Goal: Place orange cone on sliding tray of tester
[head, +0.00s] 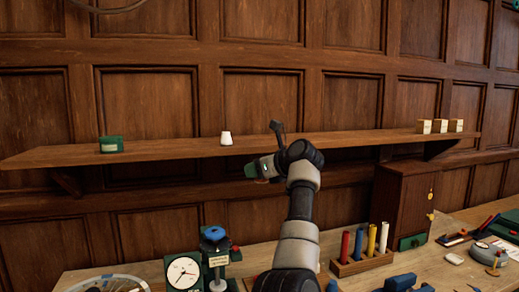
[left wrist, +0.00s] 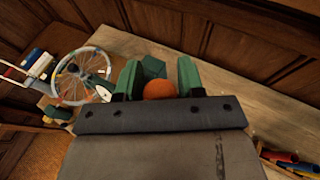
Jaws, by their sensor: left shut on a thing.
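My left gripper (head: 262,168) is raised below the front edge of the wall shelf, over the workbench. In the left wrist view its green fingers (left wrist: 158,78) are shut on a rounded orange thing, the orange cone (left wrist: 159,90); only its rounded part shows there. In the head view the cone is mostly hidden by the gripper. A green device with a white dial (head: 183,272) and a blue-topped post (head: 214,240) stands on the bench below, apart from the gripper; it looks like the tester. I cannot make out its sliding tray. My right gripper is not in view.
The wall shelf (head: 330,142) holds a green box (head: 111,144), a white tapered piece (head: 226,138) and several small boxes at the right. A rack of coloured tubes (head: 361,262) and a brown cabinet (head: 402,203) stand on the bench. A spoked wheel (left wrist: 72,78) lies at left.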

